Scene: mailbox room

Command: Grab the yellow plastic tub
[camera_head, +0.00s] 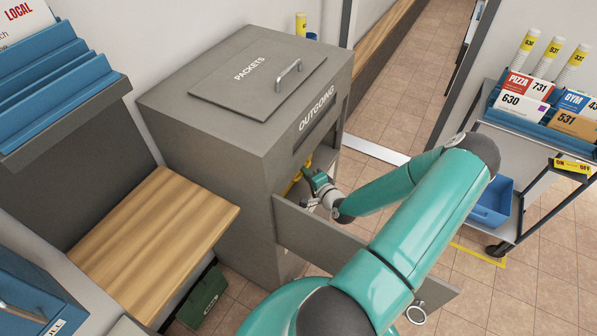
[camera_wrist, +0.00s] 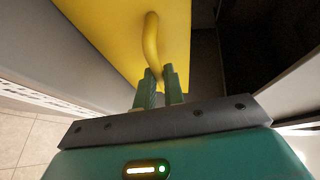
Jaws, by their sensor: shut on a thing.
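The yellow plastic tub (camera_wrist: 110,35) fills the upper middle of the wrist view, with a curved yellow handle (camera_wrist: 152,40) on its face. My gripper (camera_wrist: 160,78) is shut on the lower end of this handle, its two green fingers on either side. In the head view a small part of the yellow tub (camera_head: 293,184) shows inside the grey cabinet marked OUTGOING (camera_head: 230,140). My gripper (camera_head: 309,176) reaches into the cabinet's open front there. Most of the tub is hidden by the cabinet and my gripper.
The cabinet's grey door (camera_head: 320,238) stands open below my arm, with a ring (camera_head: 415,313) near its free end. A wooden shelf (camera_head: 150,240) is at the left. A cart (camera_head: 530,150) with mail and a blue bin (camera_head: 492,203) stands at the right. Tiled floor is clear between.

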